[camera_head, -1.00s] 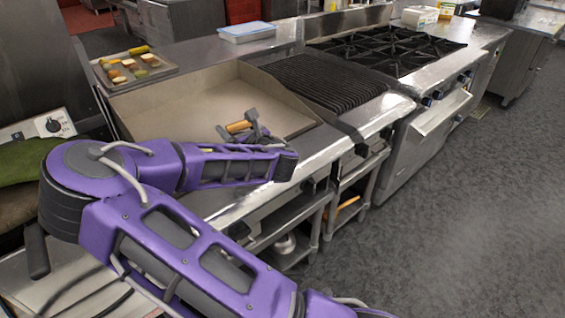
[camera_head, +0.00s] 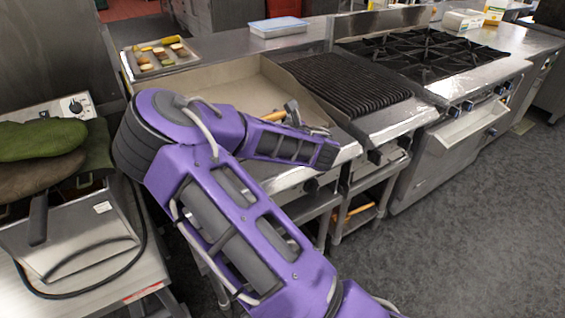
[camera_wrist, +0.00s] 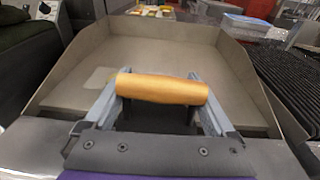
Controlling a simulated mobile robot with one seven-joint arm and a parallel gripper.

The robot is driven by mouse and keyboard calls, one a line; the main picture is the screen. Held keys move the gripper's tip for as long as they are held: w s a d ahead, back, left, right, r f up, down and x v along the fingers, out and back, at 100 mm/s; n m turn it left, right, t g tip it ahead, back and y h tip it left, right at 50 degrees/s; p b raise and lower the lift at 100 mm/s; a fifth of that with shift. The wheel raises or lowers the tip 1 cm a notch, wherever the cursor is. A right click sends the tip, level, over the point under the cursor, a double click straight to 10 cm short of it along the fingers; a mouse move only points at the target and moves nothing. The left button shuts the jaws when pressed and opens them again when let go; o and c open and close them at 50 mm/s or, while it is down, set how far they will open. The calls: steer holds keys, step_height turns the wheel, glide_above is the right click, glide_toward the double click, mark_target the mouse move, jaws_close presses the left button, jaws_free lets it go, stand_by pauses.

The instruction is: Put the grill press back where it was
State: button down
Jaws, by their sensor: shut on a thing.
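The grill press (camera_wrist: 162,88) has a wooden handle, seen close up in the wrist view. A dark shape below the handle is mostly hidden by my gripper. My gripper (camera_wrist: 158,94) is shut on the handle, with a grey finger at each end of it. In the head view the wooden handle (camera_head: 273,116) shows beside my gripper (camera_head: 293,114), near the front right of the flat griddle (camera_head: 235,88). The griddle surface is bare apart from a paler patch at left in the wrist view. I cannot tell whether the press touches the griddle.
A ribbed grill (camera_head: 350,82) and a burner range (camera_head: 425,52) stand to the right. A food tray (camera_head: 160,58) and a blue-lidded container (camera_head: 278,27) are behind. A counter appliance with green cloth-like pads (camera_head: 45,140) stands at left. Floor at right is clear.

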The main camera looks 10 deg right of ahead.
steer(key=shift+d, duration=0.2)
step_height(320, 180, down, 10)
steer(key=shift+r+b, duration=0.2)
steer(key=shift+b, duration=0.25)
steer(key=shift+f, duration=0.2)
jaws_free()
steer(key=shift+r, duration=0.1)
steer(key=v, duration=1.2)
steer(key=shift+d, duration=0.1)
